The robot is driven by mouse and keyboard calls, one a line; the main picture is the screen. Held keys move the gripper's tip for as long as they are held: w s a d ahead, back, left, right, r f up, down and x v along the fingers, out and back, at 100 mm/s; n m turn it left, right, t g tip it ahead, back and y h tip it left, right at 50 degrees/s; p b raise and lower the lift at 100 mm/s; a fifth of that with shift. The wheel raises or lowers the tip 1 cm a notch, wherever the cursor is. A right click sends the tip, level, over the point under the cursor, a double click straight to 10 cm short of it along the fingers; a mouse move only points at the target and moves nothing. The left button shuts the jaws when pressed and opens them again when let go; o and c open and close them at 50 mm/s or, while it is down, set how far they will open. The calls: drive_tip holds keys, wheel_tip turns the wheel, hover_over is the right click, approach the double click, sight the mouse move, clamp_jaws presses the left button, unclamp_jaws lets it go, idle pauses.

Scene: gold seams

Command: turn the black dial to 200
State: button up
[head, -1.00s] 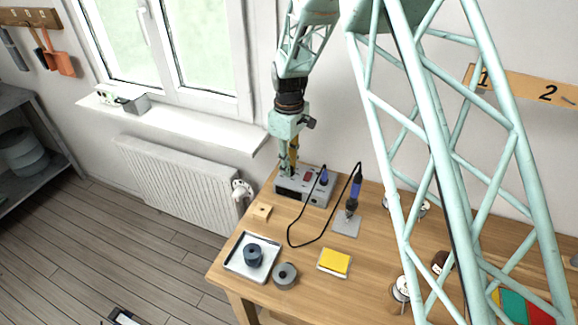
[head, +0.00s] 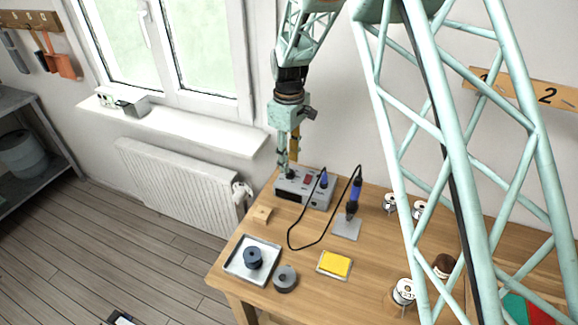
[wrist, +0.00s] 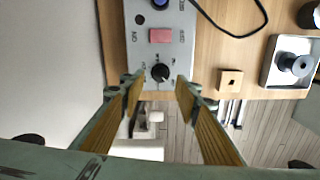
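The black dial (wrist: 160,72) sits on the grey front panel of the soldering station (wrist: 175,15). It has a light pointer mark, but the numbers around it are too small to read. In the head view the station (head: 318,197) stands at the back of the workbench, with the dial (head: 290,174) just below my fingertips. My gripper (wrist: 158,84) is open, its two wood-coloured fingers on either side of the dial in the wrist view. It also shows in the head view (head: 288,160), pointing down above the station. I cannot tell whether the fingers touch the dial.
A red switch (wrist: 160,35) is beside the dial. A blue-handled iron (head: 353,197) stands right of the station, its black cable looping over the bench. A small wooden block (head: 262,214), a tray (head: 240,271) with a dark spool, and a yellow sponge (head: 335,263) lie in front.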

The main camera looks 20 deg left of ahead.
wheel_tip(320, 180, up, 8)
idle(0.5)
drive_tip(key=shift+d, duration=0.1)
idle(0.4)
drive_tip(key=s+d+r+m+t+b, duration=0.1)
drive_tip(key=s+d+r+m, duration=0.15)
drive_tip(key=d+r, duration=1.25)
drive_tip(key=s+d+r+m+t, duration=0.15)
drive_tip(key=s+d+r, duration=0.25)
drive_tip(key=d, duration=0.4)
drive_tip(key=s+d+r+m, duration=0.3)
drive_tip(key=s+d+r, duration=0.1)
drive_tip(key=d, duration=0.4)
drive_tip(key=s+d+r+m+b, duration=0.1)
drive_tip(key=s+d+r+m, duration=0.3)
drive_tip(key=s+d, duration=1)
drive_tip(key=s+d+f+m, duration=0.1)
drive_tip(key=s+d+m, duration=0.1)
drive_tip(key=s, duration=0.7)
drive_tip(key=s+d+f+m+t, duration=0.1)
drive_tip(key=s+d+m, duration=0.1)
drive_tip(key=s, duration=0.8)
drive_tip(key=shift+d+f+m, duration=0.3)
drive_tip(key=shift+m, duration=0.3)
